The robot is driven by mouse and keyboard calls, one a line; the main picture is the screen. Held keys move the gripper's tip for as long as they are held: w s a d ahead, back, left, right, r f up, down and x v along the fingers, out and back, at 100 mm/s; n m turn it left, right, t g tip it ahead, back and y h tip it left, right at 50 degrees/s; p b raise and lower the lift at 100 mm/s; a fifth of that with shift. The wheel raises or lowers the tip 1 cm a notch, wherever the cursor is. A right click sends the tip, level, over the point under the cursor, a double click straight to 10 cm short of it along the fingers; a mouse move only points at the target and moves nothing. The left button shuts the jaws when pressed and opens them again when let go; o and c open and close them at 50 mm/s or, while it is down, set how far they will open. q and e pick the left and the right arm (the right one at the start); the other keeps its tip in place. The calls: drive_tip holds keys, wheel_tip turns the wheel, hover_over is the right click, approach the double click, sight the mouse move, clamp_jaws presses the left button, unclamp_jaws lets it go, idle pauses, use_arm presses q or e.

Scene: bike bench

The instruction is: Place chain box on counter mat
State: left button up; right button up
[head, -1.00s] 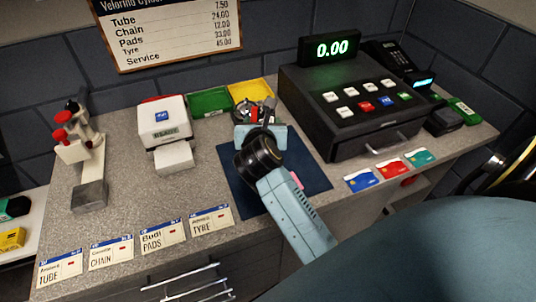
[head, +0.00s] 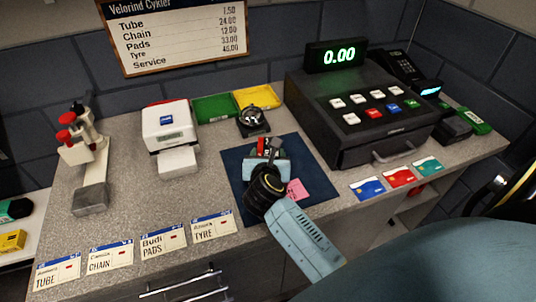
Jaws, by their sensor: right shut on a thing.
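The dark blue counter mat (head: 236,168) lies on the grey counter in the middle of the head view. My right gripper (head: 267,158) is over the mat's middle and shut on the chain box (head: 266,144). Only a small red and dark part of the box shows past the gripper; the rest is hidden. I cannot tell whether the box touches the mat. My left gripper is not in view.
A pink slip (head: 298,190) lies on the mat beside my gripper. A black register (head: 350,125) stands to the right, with cards in front. A round black and silver thing (head: 253,122) is behind the mat. A white card printer (head: 170,130) stands left, with label cards in front.

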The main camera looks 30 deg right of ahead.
drive_tip(key=o, duration=1.3)
drive_tip(key=shift+f, duration=0.1)
drive_tip(key=shift+a+r, duration=0.1)
drive_tip(key=shift+r, duration=0.15)
drive_tip(key=v, duration=1)
drive_tip(key=shift+s+a, duration=0.15)
drive_tip(key=shift+s, duration=0.2)
drive_tip(key=shift+s+a+r, duration=0.3)
drive_tip(key=shift+s+r, duration=0.05)
drive_tip(key=shift+s, duration=0.05)
